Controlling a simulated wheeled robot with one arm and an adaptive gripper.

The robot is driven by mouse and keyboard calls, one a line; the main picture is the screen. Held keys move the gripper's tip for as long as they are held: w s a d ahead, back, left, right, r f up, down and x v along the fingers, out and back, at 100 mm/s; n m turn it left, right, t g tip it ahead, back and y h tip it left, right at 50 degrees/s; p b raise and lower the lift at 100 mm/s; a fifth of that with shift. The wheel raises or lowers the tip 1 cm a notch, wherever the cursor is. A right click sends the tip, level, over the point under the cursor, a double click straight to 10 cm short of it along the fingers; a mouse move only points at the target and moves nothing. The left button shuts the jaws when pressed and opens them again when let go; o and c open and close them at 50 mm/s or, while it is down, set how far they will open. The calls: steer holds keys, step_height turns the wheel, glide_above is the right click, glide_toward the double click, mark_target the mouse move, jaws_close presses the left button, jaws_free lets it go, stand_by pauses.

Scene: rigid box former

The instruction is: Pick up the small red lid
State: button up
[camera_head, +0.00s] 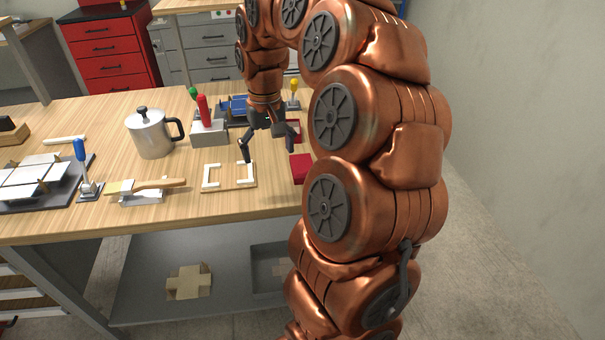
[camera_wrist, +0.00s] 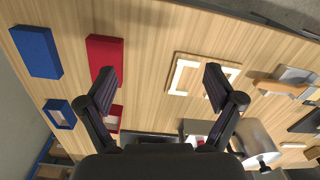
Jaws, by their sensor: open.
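The small red lid (camera_head: 299,168) looks like a solid red block with its flat face up, lying on the wooden table beside my arm in the head view. It also shows in the wrist view (camera_wrist: 104,50), left of centre, just beyond the left fingertip. A hollow red box (camera_wrist: 114,117) lies near it, partly behind the left finger; in the head view its red edge (camera_head: 293,128) shows behind my gripper. My gripper (camera_head: 271,152) is open and empty above the table, left of the lid. Its spread fingers (camera_wrist: 160,74) frame bare wood.
A white-cornered wooden frame (camera_head: 229,177) lies left of the lid. A blue block (camera_wrist: 37,52) and hollow blue box (camera_wrist: 60,114) lie left in the wrist view. A metal pot (camera_head: 151,133) and clamp with red handle (camera_head: 207,125) stand further left. Bare wood separates lid and frame.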

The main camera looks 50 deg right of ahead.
mark_target(303, 165)
steer(key=d+f+m, duration=0.1)
steer(key=d, duration=0.2)
steer(key=d+f, duration=0.1)
steer(key=d, duration=0.3)
steer(key=d+f+m+b, duration=0.1)
steer(key=d, duration=0.3)
steer(key=shift+w+f+m, duration=0.25)
steer(key=shift+w+m, duration=0.05)
steer(key=shift+s+d+f+p, duration=0.15)
steer(key=shift+f+p, duration=0.2)
steer(key=shift+f, duration=1.35)
steer(key=shift+s+d+f+p, duration=0.1)
steer(key=shift+f+p, duration=0.25)
steer(key=shift+f, duration=1.35)
steer(key=shift+w+f, duration=0.15)
steer(key=shift+f, duration=0.3)
steer(key=shift+c, duration=0.2)
steer(key=c, duration=1)
